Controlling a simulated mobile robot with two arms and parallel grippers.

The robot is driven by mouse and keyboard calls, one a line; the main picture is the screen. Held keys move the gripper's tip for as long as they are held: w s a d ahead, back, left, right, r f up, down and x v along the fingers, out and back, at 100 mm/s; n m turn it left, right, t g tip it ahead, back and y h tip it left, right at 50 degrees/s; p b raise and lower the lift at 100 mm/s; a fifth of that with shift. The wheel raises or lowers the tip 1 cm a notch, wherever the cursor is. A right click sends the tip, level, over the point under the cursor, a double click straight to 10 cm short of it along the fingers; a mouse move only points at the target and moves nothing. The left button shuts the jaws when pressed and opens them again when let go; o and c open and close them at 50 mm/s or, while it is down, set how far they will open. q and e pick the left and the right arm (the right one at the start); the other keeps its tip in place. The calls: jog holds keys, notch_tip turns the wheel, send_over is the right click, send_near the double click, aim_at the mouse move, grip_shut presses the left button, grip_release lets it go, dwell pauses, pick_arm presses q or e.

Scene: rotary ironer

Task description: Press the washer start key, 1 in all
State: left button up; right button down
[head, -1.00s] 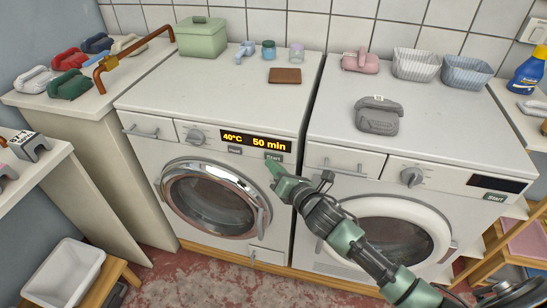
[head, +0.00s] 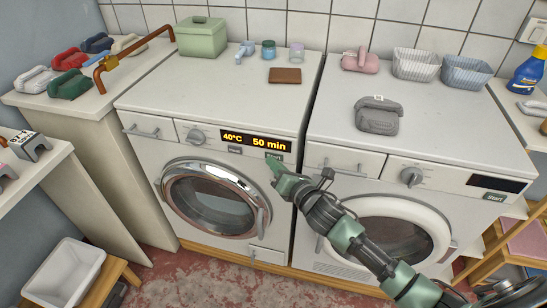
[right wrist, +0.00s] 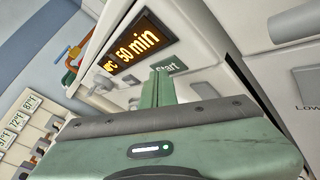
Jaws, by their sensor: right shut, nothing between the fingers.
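The washer (head: 148,148) is the left machine, with a round chrome-rimmed door. Its lit display (head: 256,143) reads 40°C and 50 min. The start key (head: 274,156) is a small label marked Start below the display's right end. It also shows in the right wrist view (right wrist: 172,67), partly behind my fingers. My right gripper (head: 271,164) is shut and empty, its tips right at the key's lower edge. I cannot tell whether they touch it. In the right wrist view the closed green fingers (right wrist: 158,86) point at the key. My left gripper is not in view.
A second white machine (head: 440,127) stands on the right, with its own Start key (head: 495,197) and a dark display. A green box (head: 201,37) and a brown block (head: 285,75) are on the washer. A white basin (head: 66,271) stands lower left.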

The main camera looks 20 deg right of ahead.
jog(key=shift+s+a, duration=0.45)
jog(key=shift+s, duration=0.25)
jog(key=shift+p, duration=0.3)
